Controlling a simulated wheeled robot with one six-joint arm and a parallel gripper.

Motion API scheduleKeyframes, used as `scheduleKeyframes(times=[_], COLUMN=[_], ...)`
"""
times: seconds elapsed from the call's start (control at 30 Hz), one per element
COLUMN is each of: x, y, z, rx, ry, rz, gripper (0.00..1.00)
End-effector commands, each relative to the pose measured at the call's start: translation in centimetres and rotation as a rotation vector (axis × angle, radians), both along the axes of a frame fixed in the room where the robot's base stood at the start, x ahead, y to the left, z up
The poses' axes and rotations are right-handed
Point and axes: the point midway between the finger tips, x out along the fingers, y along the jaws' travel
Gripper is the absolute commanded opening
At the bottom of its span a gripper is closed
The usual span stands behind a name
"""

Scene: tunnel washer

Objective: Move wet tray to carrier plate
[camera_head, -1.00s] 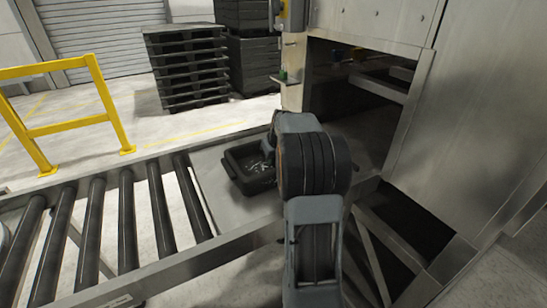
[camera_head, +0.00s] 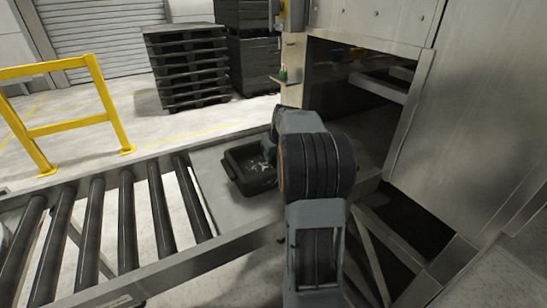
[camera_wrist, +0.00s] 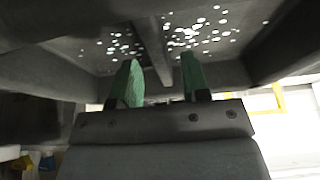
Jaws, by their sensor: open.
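The wet tray (camera_head: 235,172) is a black, open tray with pale droplets on its inner floor. It rests on a flat metal surface (camera_head: 225,207) at the end of the roller conveyor, in front of the machine opening. In the wrist view the tray's droplet-covered floor (camera_wrist: 100,50) fills the upper part, with a dark divider running down the middle. My gripper (camera_wrist: 161,75) has two green fingers standing apart, one on each side of the divider. Contact with it cannot be told. In the head view my arm hides the gripper and the tray's right side. I cannot tell which surface is the carrier plate.
The roller conveyor (camera_head: 126,220) runs to the left. The dark machine opening (camera_head: 335,95) lies to the right, with metal walls around it. A yellow rail (camera_head: 70,128) and stacked black pallets (camera_head: 187,66) stand behind on the floor.

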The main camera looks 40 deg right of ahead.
Motion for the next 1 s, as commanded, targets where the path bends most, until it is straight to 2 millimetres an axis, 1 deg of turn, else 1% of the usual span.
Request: scheduleKeyframes(times=[0.03, 0.1, 0.3, 0.4, 0.6, 0.7, 0.77, 0.87, 0.9, 0.97, 1.0], x=[-0.4, -0.9, -2.4, -3.0, -3.7, -3.8, -3.9, -4.6, -5.1, -6.3, -7.4], y=[0.0, 0.1, 0.3, 0.4, 0.5, 0.6, 1.2, 4.5, 6.6, 10.2, 12.6], z=[1.1, 2.4, 5.9, 7.3, 9.0, 9.3, 9.4, 9.2, 9.0, 8.4, 7.9], rx=[-0.003, -0.003, -0.002, -0.002, -0.001, 0.000, 0.001, 0.005, 0.008, 0.011, 0.014], ry=[-0.005, -0.005, -0.004, -0.003, -0.002, -0.001, 0.001, 0.011, 0.017, 0.030, 0.036], rz=[-0.001, -0.001, -0.002, -0.001, 0.000, 0.000, 0.004, 0.019, 0.028, 0.045, 0.057], gripper=[0.42, 0.42, 0.42, 0.42, 0.42, 0.42, 0.42, 0.42, 0.42, 0.42, 0.42])
